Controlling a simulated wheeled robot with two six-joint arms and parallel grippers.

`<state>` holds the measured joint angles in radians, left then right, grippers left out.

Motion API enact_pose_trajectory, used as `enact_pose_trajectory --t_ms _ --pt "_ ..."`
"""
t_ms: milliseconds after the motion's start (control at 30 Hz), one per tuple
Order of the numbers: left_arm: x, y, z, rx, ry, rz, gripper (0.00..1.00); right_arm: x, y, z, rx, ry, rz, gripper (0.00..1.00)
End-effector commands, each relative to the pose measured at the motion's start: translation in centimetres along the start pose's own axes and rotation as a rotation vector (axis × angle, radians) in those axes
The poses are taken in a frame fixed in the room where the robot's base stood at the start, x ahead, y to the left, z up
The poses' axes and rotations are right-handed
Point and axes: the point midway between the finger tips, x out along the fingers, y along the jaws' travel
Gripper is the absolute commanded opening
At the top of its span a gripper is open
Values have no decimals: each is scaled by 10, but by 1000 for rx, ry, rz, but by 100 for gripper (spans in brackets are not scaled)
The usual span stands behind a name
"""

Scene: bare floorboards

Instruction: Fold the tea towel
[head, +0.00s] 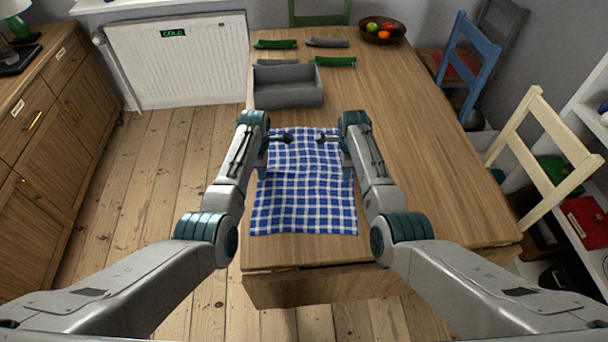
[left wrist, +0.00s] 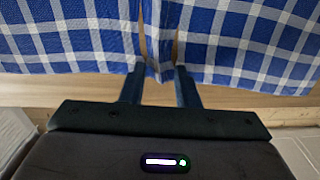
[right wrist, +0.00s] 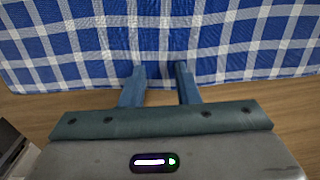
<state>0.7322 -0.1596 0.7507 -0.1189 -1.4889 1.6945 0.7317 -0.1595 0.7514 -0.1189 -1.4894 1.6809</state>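The blue and white checked tea towel (head: 303,205) lies on the wooden table near its front left edge. A crease runs across its middle, and its far part looks narrower than its near part. My left gripper (head: 283,137) is at the towel's far left, and my right gripper (head: 329,137) at its far right. In the left wrist view the fingers (left wrist: 160,72) are apart, with a narrow folded strip of towel between them. In the right wrist view the fingers (right wrist: 160,70) are apart in front of the cloth. My forearms hide parts of the towel's sides.
A grey open box (head: 288,97) stands on the table beyond the towel. Green and grey long items (head: 335,61) lie behind it. A fruit bowl (head: 382,33) is at the far right. The table right of my right arm is clear. Chairs stand along the right side.

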Motion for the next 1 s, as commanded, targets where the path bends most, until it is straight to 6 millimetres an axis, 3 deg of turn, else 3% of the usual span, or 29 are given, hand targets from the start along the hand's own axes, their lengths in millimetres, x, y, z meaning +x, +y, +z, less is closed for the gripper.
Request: enact_pose_trajectory --t_ms 267,733,1000 --pt "1 0 0 0 0 -1 1 1 0 0 0 0 1 1" --pt "-1 0 0 0 0 -1 0 -1 1 0 0 0 2 0" --pt "-16 0 0 0 0 -1 0 -16 0 0 0 0 1 0"
